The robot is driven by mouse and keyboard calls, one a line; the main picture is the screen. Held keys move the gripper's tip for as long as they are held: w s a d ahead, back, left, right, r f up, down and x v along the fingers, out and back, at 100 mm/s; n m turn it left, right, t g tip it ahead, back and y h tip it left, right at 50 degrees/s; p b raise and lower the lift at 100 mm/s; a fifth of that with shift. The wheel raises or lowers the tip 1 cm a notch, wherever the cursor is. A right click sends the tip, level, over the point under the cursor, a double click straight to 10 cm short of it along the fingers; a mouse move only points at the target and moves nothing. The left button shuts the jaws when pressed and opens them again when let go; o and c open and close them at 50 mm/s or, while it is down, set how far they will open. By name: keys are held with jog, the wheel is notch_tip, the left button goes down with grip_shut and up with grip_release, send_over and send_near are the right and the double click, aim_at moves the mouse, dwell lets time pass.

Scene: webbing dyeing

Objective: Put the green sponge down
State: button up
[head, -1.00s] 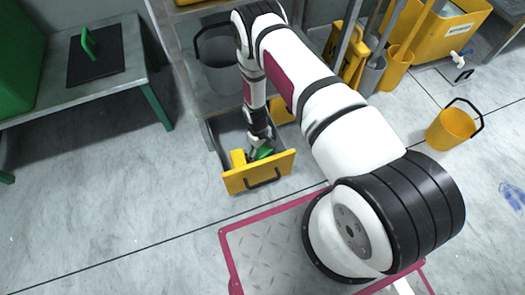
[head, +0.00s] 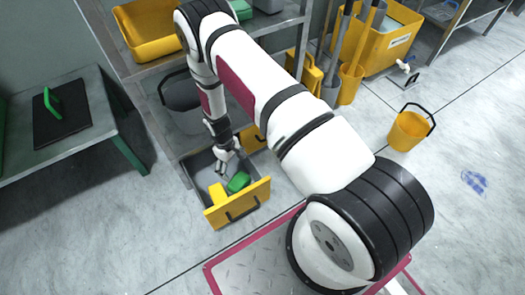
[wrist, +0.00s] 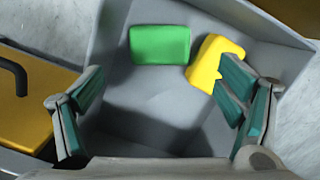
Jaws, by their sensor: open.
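The green sponge (head: 238,182) lies in the open grey drawer with a yellow front (head: 256,194). In the wrist view the sponge (wrist: 160,45) lies flat on the drawer floor (wrist: 150,95), close to the wall at the top of the picture. My gripper (head: 225,168) is open above the drawer, with its fingers apart. In the wrist view my gripper (wrist: 160,95) has nothing between its fingers, and the sponge is beyond the fingertips, clear of both.
A yellow item (wrist: 215,60) lies right beside the sponge, near my right-hand finger. The drawer walls stand around the gripper. A grey shelf unit (head: 250,42) rises behind the drawer. A yellow bucket (head: 408,130) stands on open floor to the right.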

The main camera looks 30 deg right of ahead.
notch_tip(320, 180, up, 27)
jog(key=w+m, duration=0.2)
jog(key=w, duration=0.1)
jog(key=s+d+r+t, duration=0.1)
jog(key=s+r, duration=0.4)
jog(key=r, duration=0.4)
jog(key=s+r, duration=0.4)
jog(key=r, duration=0.5)
jog(key=s+r+m, duration=0.1)
jog(key=s+r, duration=0.2)
jog(key=s, duration=0.6)
jog(key=s+r+m, duration=0.1)
jog(key=s+r, duration=0.3)
jog(key=s, duration=0.5)
jog(key=s+r+m, duration=0.1)
jog(key=s+r, duration=0.3)
jog(key=s, duration=0.5)
jog(key=shift+s+a+t+y, duration=0.2)
jog(key=shift+s+t+y, duration=0.1)
jog(key=shift+y, duration=0.1)
